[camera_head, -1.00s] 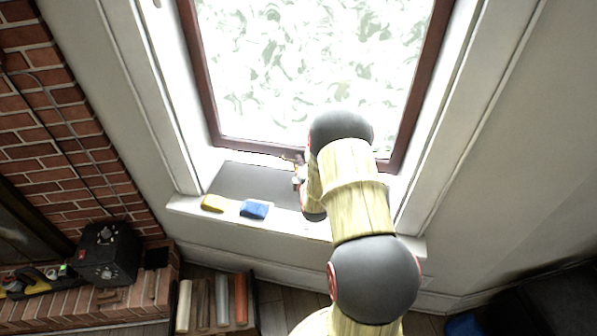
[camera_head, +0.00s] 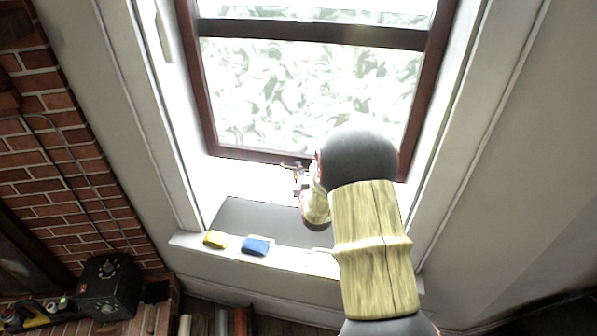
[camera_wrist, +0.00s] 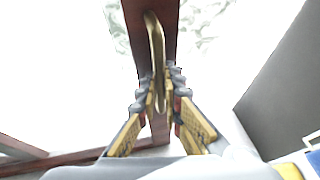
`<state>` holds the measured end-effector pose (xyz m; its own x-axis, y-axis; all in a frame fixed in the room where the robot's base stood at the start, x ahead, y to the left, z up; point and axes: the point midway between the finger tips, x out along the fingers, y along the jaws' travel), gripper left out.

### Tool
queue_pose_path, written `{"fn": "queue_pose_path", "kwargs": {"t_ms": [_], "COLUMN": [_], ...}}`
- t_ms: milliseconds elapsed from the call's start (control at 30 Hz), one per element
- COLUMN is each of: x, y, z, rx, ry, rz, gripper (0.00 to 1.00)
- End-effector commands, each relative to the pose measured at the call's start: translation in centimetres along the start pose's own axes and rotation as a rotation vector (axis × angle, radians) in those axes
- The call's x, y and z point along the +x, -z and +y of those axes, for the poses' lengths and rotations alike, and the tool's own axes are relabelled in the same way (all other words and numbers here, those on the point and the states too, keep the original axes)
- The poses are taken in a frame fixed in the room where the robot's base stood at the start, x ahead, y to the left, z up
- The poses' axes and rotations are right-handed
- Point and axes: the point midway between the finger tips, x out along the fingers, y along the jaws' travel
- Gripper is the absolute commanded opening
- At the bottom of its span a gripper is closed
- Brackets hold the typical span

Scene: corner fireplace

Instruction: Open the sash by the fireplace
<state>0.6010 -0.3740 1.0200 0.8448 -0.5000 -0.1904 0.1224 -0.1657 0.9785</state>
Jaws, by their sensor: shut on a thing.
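The sash (camera_head: 222,100) is a dark red-brown framed window pane above a white sill. A gap shows between its bottom rail (camera_head: 245,153) and the grey panel (camera_head: 250,218) on the sill. My gripper (camera_head: 300,178) is at the bottom rail in the head view, partly hidden by my arm. In the wrist view, my gripper (camera_wrist: 160,100) has its padded fingers closed on a brass handle (camera_wrist: 156,50) on a red-brown rail (camera_wrist: 135,25).
A yellow block (camera_head: 215,239) and a blue block (camera_head: 256,246) lie on the sill's front edge. A brick wall (camera_head: 70,150) is at the left, with a black box (camera_head: 108,287) below. Bare wall (camera_head: 505,180) is at the right.

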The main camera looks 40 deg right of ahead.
Motion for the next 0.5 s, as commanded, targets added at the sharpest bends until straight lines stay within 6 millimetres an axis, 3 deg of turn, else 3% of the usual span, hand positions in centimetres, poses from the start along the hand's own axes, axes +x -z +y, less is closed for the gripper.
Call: {"fn": "queue_pose_path", "kwargs": {"t_ms": [100,133,267,500], "x": [0.1,0.1,0.09,0.05], "y": [0.06,0.06,0.05,0.02], "z": [0.46,0.46,0.39,0.17], "rx": [0.0,0.0,0.0,0.0], "ry": [-0.009,-0.009,-0.007,-0.003], "rz": [0.001,0.001,0.001,0.0], "gripper": [0.0,0.08,0.16,0.17]}}
